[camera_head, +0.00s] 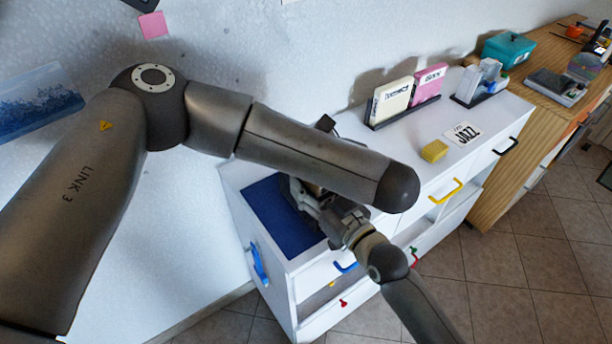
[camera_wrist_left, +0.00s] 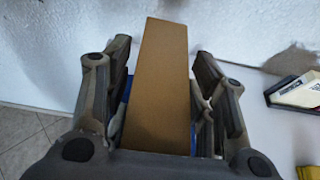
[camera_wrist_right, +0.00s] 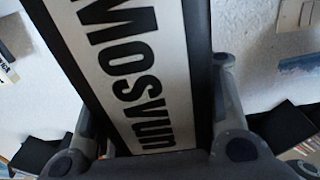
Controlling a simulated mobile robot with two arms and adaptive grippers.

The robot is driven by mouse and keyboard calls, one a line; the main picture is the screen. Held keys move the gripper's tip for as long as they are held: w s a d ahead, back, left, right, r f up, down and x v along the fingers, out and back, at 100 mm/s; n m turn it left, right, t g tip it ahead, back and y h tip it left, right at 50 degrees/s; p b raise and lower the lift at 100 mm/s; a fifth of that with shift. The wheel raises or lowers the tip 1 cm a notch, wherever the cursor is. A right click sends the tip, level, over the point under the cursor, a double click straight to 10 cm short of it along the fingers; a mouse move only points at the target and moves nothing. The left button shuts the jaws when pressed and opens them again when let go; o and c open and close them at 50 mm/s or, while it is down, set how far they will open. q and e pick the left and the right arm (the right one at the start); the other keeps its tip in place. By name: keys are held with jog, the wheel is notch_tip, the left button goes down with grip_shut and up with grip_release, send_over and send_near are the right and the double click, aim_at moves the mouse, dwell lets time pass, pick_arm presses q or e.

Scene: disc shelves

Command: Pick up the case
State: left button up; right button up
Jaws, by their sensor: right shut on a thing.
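A dark-edged case (camera_wrist_right: 137,75) with a white face and black "Mosvum" lettering fills the middle of the right wrist view. My right gripper (camera_wrist_right: 152,100) is shut on it, with a finger along each side. In the head view my right gripper (camera_head: 312,203) is above the blue mat (camera_head: 268,215), partly hidden by my left arm. The left wrist view shows a plain tan slab (camera_wrist_left: 163,80) between the fingers of my left gripper (camera_wrist_left: 165,65), which are open with gaps beside it. I cannot tell whether the slab is this case's other side. My left gripper is hidden in the head view.
A black rack with a cream case (camera_head: 391,102) and a pink case (camera_head: 429,83) stands on the white cabinet (camera_head: 478,152). A yellow sponge-like block (camera_head: 434,151) and a JAZZ sign (camera_head: 463,134) lie before it. The wall is close behind.

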pick_arm(q)
grip_shut()
notch_tip(320, 180, up, 18)
dwell(0.7)
pick_arm(e)
jog(key=o, duration=1.1)
